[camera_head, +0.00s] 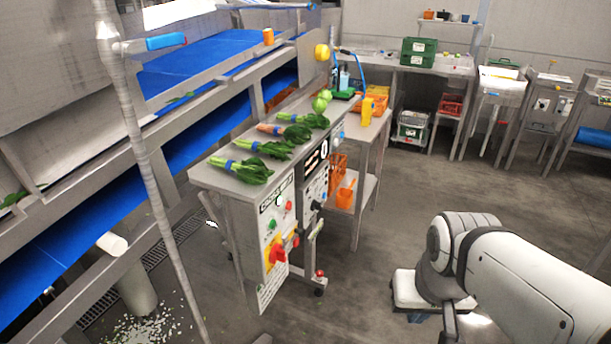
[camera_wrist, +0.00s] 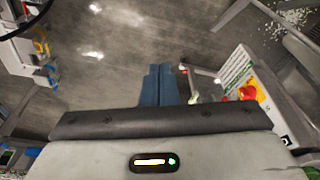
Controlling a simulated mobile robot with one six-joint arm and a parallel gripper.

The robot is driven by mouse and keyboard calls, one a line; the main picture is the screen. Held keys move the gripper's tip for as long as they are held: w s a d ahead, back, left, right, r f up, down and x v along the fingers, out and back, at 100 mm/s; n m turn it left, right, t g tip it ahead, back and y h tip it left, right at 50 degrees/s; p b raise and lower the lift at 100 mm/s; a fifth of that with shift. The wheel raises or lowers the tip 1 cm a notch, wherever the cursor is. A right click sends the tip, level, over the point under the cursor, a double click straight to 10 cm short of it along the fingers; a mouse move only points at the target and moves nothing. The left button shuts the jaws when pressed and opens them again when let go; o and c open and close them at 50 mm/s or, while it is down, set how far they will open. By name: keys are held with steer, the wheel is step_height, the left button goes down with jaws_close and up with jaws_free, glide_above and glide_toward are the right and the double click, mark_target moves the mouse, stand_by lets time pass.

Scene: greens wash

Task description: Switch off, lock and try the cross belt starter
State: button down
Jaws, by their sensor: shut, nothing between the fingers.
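The starter box (camera_head: 258,235) is the pale panel on the front end of the steel bench. It carries a red rotary handle on a yellow plate (camera_head: 275,252), with a green button (camera_head: 271,225) and a red button (camera_head: 288,205) above. I cannot tell the handle's position. The red handle (camera_wrist: 248,92) also shows at the right of the wrist view, beside a printed label (camera_wrist: 237,68). My gripper (camera_wrist: 160,70) is shut and empty, its blue fingers pointing at the floor, left of and apart from the box. I cannot make out a padlock.
Leafy bunches (camera_head: 242,170) lie on the bench top. A lever with a red knob (camera_head: 320,273) stands low beside the box. Blue belts (camera_head: 205,62) run at the left. A rack with yellow and blue items (camera_wrist: 45,65) is at the wrist view's left. The floor (camera_head: 385,220) is open.

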steer(key=w+a+f+m+t+b, duration=0.1)
steer(key=w+a+f+m+t, duration=0.2)
steer(key=w, duration=0.5)
steer(key=w+f+m+t+y+b, duration=0.1)
steer(key=w+m+t, duration=0.3)
steer(key=w, duration=0.5)
steer(key=w+a+f+m+t+b, duration=0.1)
steer(key=w+a+f+m+t, duration=0.1)
steer(key=w+m, duration=0.45)
steer(key=w+a+f+m+t+y+b, duration=0.1)
steer(key=w+a+f+m+t+y, duration=0.2)
steer(key=w+a+m+t+y, duration=0.2)
steer(key=shift+w+a+f+m+t+y+b, duration=0.35)
steer(key=shift+w+a+m+y, duration=0.45)
steer(key=shift+w+a+m, duration=1)
steer(key=shift+w+a+n, duration=0.2)
steer(key=shift+a+n, duration=0.05)
steer(key=shift+a, duration=0.15)
